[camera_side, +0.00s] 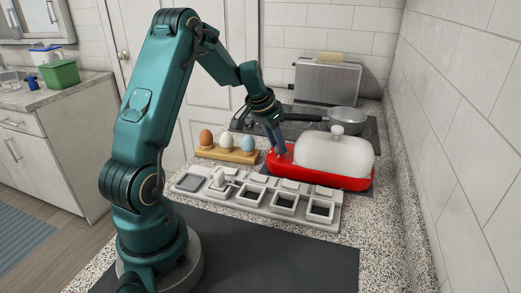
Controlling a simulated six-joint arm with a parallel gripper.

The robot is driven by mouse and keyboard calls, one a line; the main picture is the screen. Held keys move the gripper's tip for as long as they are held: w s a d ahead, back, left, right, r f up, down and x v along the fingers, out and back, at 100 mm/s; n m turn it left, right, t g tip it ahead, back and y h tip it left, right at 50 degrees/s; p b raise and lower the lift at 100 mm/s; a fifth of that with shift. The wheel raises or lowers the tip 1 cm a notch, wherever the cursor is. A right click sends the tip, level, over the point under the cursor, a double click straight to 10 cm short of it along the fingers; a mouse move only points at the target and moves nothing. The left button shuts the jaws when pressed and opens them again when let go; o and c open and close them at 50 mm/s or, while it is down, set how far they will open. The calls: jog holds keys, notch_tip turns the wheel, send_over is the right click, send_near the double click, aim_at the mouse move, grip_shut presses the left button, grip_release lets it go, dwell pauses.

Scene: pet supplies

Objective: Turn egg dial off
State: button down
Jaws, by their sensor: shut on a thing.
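The egg cooker has a red base (345,182) and a pale domed lid (333,155) with a round knob on top. It stands on the counter right of centre. My gripper (280,152) points down at the left end of the red base, beside the lid. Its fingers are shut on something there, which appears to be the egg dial. The dial itself is hidden by the fingers and too small to make out, so its setting cannot be read.
A wooden holder (226,154) with three eggs stands left of the cooker. A grey tray (262,208) with square compartments lies in front. A pan (345,119) and a metal toaster (327,82) are behind. The dark mat (290,258) in front is clear. A tiled wall bounds the right.

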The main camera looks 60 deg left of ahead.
jog(key=shift+n, duration=0.3)
jog(key=n, duration=0.1)
jog(key=n+y, duration=0.1)
jog(key=n, duration=0.1)
jog(key=n+g+y, duration=0.1)
jog(key=n, duration=0.1)
jog(key=shift+w+d, duration=0.15)
jog(key=shift+d, duration=0.1)
jog(key=n, duration=0.2)
jog(key=n+g+y, duration=0.1)
jog(key=n, duration=0.1)
jog(key=n+g, duration=0.1)
jog(key=n, duration=0.2)
jog(key=shift+w+d+y, duration=0.15)
jog(key=shift+w+y, duration=0.1)
jog(key=shift+y, duration=0.05)
jog(key=c, duration=0.6)
grip_release()
jog(key=shift+g, duration=0.3)
jog(key=shift+r, duration=0.15)
